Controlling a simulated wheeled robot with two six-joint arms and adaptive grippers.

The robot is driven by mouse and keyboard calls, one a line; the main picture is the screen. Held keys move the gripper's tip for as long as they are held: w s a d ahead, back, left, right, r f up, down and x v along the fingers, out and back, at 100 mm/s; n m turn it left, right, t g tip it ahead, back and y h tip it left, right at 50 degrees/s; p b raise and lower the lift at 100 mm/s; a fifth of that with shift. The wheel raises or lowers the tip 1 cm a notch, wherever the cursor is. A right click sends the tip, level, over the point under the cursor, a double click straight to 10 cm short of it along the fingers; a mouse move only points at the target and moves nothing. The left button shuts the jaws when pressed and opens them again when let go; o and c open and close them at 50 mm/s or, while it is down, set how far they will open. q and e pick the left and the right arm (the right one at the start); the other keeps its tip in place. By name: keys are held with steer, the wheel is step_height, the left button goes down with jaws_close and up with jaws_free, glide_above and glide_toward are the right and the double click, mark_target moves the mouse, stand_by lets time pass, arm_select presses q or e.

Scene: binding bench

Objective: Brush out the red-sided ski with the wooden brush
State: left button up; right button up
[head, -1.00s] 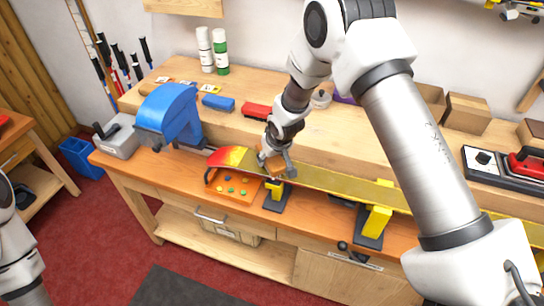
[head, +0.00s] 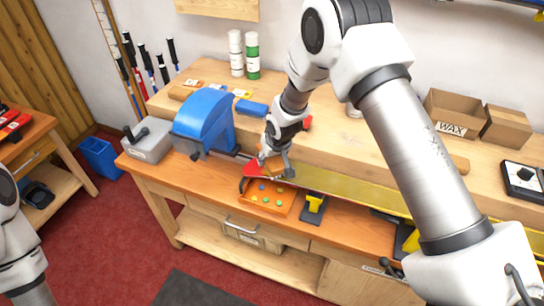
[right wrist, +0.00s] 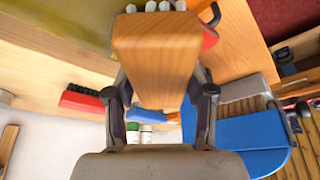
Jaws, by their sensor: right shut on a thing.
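The ski (head: 350,190) lies base up along the bench, yellow with a red tip (head: 254,170) at its left end. It also shows in the right wrist view as a yellow-green band (right wrist: 60,25). My right gripper (head: 276,168) is over the ski's tip end, shut on the wooden brush (right wrist: 157,50). The brush's pale bristle tufts show at its far edge in the wrist view. In the head view the brush (head: 272,164) is partly hidden by the fingers, and I cannot tell whether its bristles touch the ski. My left gripper is out of view.
A blue machine (head: 203,120) stands left of the ski tip. An orange tray (head: 268,208) with small coloured pieces lies in front of it. A yellow-topped support (head: 314,204) stands beside the tray. A blue brush (head: 250,107) lies on the raised shelf. Cardboard boxes (head: 455,112) stand at the right.

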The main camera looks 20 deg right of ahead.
steer(key=r, duration=0.1)
steer(key=w+a+r+p, duration=0.1)
steer(key=shift+w+r+p, duration=0.15)
steer(key=shift+r+p, duration=0.15)
steer(key=shift+r, duration=0.1)
steer(key=p+v, duration=0.2)
steer(key=v, duration=0.1)
steer(key=d+p+v, duration=0.1)
steer(key=shift+w+r, duration=0.15)
steer(key=shift+r, duration=0.35)
steer(key=shift+a+r, duration=0.1)
steer(key=shift+r, duration=0.2)
steer(key=shift+w+a+p, duration=0.2)
steer(key=shift+w+p, duration=0.1)
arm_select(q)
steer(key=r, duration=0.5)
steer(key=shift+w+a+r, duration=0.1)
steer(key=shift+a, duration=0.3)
arm_select(e)
steer(key=shift+s+d, duration=0.1)
